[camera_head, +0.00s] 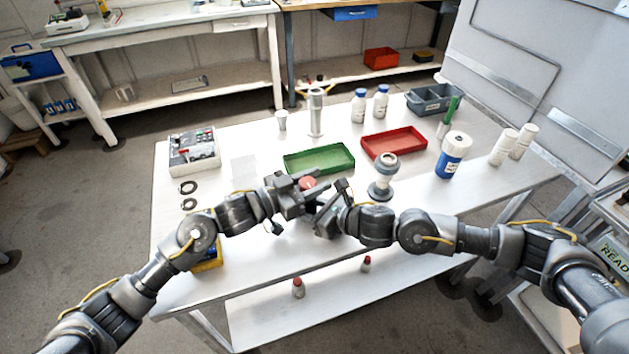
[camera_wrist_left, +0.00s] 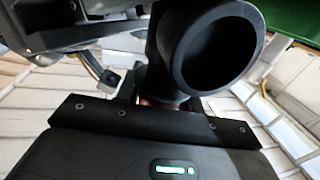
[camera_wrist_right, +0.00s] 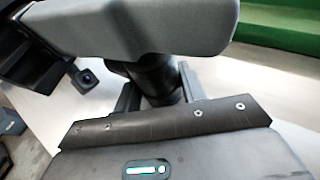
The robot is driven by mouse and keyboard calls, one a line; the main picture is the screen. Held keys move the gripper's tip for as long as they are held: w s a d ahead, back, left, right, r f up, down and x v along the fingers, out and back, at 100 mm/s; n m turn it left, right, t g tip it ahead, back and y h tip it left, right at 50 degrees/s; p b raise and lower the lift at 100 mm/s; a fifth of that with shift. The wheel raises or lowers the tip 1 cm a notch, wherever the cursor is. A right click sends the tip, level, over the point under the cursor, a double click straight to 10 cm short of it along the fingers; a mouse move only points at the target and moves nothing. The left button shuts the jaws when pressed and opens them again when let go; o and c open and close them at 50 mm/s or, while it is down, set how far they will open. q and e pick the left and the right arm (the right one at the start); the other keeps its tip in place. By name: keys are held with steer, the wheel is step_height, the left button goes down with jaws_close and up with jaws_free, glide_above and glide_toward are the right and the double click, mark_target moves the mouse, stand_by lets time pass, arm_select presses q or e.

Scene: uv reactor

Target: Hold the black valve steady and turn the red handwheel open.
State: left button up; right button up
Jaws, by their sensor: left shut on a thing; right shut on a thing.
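The red handwheel (camera_head: 308,183) shows in the head view as a small red patch between my two grippers. In the left wrist view a sliver of red (camera_wrist_left: 160,102) lies between the fingers, under the wide round opening of the black valve (camera_wrist_left: 181,72). My left gripper (camera_head: 298,193) is shut there, apparently on the red handwheel. My right gripper (camera_head: 333,203) comes in from the right and is shut on a dark cylindrical part of the valve (camera_wrist_right: 158,80). The grippers nearly touch and hide most of the valve.
A green tray (camera_head: 320,160) lies just behind the grippers, with a red tray (camera_head: 394,143) to its right. A grey flanged fitting (camera_head: 383,178) stands close to my right gripper. A control box (camera_head: 194,150) and black rings (camera_head: 188,188) are at the left.

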arm_select(q)
steer(key=n+t+y, duration=0.3)
steer(key=t, duration=0.1)
steer(key=shift+w+n, duration=0.1)
steer(key=shift+n, duration=0.2)
steer(key=n+t+y, duration=0.3)
steer(key=y, duration=0.1)
steer(key=shift+w+a+r, duration=0.1)
steer(key=shift+w+a, duration=0.1)
steer(key=shift+a, duration=0.05)
steer(key=shift+a+n+t+y, duration=0.1)
steer(key=shift+n+t+y, duration=0.2)
steer(key=shift+y, duration=0.3)
steer(key=shift+a, duration=0.1)
steer(key=o, duration=1)
steer(key=v, duration=1.2)
